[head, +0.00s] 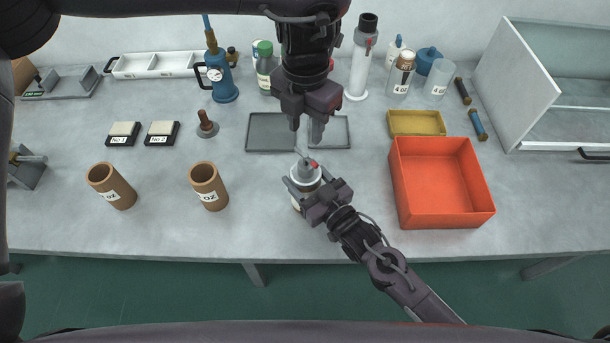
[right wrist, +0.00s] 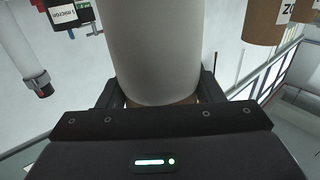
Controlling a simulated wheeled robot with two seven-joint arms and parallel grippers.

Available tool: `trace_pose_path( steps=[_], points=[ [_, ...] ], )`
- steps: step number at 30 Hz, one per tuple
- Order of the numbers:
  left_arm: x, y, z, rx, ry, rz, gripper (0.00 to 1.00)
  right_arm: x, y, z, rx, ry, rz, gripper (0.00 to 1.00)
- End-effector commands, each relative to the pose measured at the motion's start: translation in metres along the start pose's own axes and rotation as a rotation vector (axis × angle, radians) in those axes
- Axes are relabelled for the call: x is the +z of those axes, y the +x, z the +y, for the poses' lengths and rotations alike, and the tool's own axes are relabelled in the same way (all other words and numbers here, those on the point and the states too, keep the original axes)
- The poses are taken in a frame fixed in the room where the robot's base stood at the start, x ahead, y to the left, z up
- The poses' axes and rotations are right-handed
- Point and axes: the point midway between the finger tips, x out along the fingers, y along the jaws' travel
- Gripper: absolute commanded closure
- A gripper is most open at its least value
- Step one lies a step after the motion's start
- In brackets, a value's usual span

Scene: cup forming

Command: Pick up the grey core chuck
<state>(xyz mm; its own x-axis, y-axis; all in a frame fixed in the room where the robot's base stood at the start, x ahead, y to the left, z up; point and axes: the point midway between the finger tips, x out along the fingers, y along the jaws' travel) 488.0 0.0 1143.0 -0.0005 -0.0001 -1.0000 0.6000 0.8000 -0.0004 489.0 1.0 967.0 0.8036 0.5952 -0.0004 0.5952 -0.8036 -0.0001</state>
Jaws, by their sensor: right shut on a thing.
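A pale grey-white cylinder with a grey top and a small red tab (head: 304,173), which looks like the core chuck, stands at the middle of the table's near part. My right gripper (head: 307,190) is shut on its side. The right wrist view shows the pale cylinder (right wrist: 153,50) between the fingers, with a brownish band close to the gripper. My left gripper (head: 306,122) is just above and behind it, fingers down and apart. I cannot tell if anything thin stands between its fingers. The lower end of the cylinder is partly hidden by my right gripper.
Two brown tubes (head: 111,186) (head: 209,186) stand to the left. An orange-red bin (head: 482,208) and a yellow tray (head: 417,123) lie to the right. A dark grey tray (head: 262,133) and a tall white cylinder (head: 357,72) are behind. The table's front edge is clear.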

Motion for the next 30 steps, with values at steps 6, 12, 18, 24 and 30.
trace_pose_path(
  steps=[6,12,18,24,30],
  points=[
    [0.000,0.000,0.000,0.000,0.000,0.000,0.64,0.000,0.000,0.000,0.000,0.000,0.000,0.65],
    [0.000,0.000,0.000,0.000,0.000,0.000,0.64,0.000,0.000,0.000,0.001,0.000,0.000,0.65],
    [-0.002,0.003,-0.001,-0.002,0.000,-0.003,0.49,0.000,0.000,0.000,0.001,0.000,0.000,0.65],
    [-0.019,0.022,-0.009,-0.012,-0.008,-0.079,0.23,0.000,0.000,0.000,0.001,0.000,0.000,0.65],
    [-0.035,0.029,-0.010,-0.003,-0.054,-0.251,0.12,0.000,0.000,0.001,0.001,-0.001,0.000,0.65]
  ],
)
